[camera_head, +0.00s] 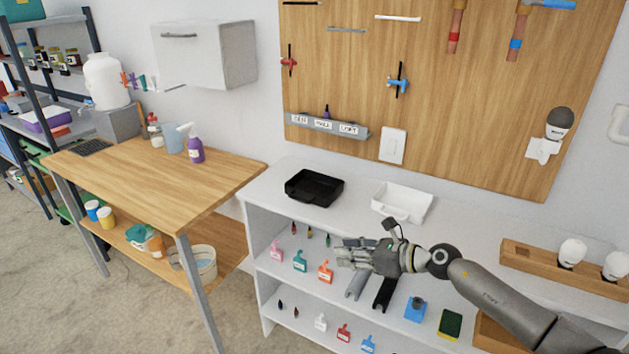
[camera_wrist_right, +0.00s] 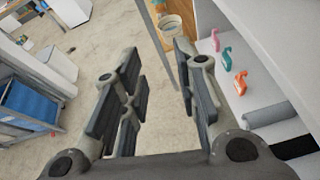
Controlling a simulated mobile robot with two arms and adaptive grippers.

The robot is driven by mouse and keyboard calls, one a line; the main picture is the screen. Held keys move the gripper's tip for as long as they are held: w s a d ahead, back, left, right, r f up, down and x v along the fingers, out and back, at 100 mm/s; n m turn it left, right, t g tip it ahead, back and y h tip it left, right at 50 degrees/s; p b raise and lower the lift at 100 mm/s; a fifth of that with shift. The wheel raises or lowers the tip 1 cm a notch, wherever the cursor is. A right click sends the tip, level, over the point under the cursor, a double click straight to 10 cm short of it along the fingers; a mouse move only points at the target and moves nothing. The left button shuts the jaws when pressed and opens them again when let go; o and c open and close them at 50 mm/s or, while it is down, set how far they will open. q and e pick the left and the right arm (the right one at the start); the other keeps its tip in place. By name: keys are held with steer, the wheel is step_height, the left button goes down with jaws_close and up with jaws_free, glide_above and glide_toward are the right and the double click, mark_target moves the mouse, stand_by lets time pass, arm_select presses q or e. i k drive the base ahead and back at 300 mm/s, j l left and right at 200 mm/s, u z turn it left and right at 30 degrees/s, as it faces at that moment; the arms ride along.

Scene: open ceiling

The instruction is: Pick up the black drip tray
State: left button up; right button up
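The black drip tray (camera_head: 314,187) is a shallow black rectangular tray. It lies on the white shelf unit's top (camera_head: 278,212), near the left end. In the head view my right gripper (camera_head: 345,252) is in front of the shelf unit, lower and to the right of the tray, and apart from it. In the right wrist view the gripper's fingers (camera_wrist_right: 160,105) are spread wide with nothing between them, over the floor. The tray does not show in the right wrist view. My left gripper is in neither view.
A white tray (camera_head: 403,203) stands right of the black one. A wooden holder with white bulbs (camera_head: 565,268) is further right. Small coloured bottles and tools fill the shelves below. A wooden table (camera_head: 150,178) with a purple spray bottle (camera_head: 195,150) stands left.

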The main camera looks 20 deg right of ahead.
mark_target(308, 186)
steer(key=i+l, duration=0.85)
steer(key=i, duration=0.2)
